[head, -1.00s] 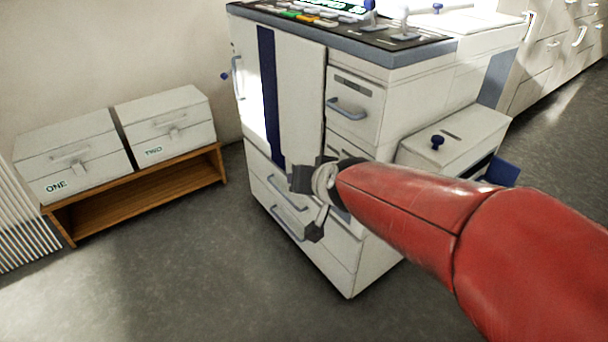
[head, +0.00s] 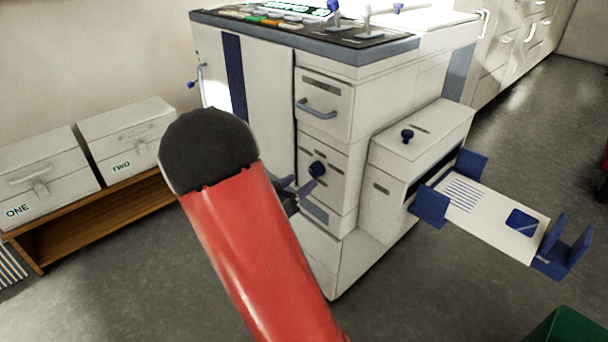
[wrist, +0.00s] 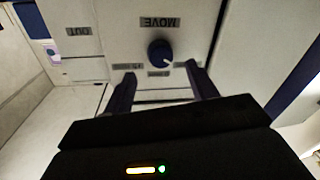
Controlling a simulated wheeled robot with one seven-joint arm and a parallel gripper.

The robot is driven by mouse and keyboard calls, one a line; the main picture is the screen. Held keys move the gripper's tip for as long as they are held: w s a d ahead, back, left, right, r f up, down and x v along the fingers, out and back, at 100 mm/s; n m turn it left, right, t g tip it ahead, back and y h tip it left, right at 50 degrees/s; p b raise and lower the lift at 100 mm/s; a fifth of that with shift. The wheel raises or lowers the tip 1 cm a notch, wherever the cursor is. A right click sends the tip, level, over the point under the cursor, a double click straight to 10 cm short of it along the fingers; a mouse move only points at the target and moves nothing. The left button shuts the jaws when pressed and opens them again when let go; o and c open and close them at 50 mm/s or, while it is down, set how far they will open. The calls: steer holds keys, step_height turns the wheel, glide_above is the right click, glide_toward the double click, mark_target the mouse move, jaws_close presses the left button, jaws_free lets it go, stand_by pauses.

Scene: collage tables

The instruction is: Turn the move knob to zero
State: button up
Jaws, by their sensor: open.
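The move knob is a round dark blue knob (wrist: 160,53) on a white panel in the wrist view, below an upside-down MOVE label (wrist: 160,22). A pale mark shows at its lower right edge. Small labels sit around it, too blurred to read. My gripper (wrist: 159,75) is open and empty, with its two dark fingers pointing at the panel, one to each side below the knob. In the head view the knob (head: 318,169) is on the front of the white machine, and my gripper (head: 298,189) is just left of and below it, partly hidden by my red arm.
A white box with another blue knob (head: 407,134) juts from the machine's right side, with a paper tray (head: 495,219) sticking out. A drawer handle (head: 317,108) is above the move knob. Boxes ONE (head: 40,173) and TWO (head: 125,138) stand on a wooden shelf at left.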

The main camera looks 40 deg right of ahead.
mark_target(313, 172)
steer(key=x, duration=0.5)
steer(key=shift+d, duration=0.25)
steer(key=c, duration=1)
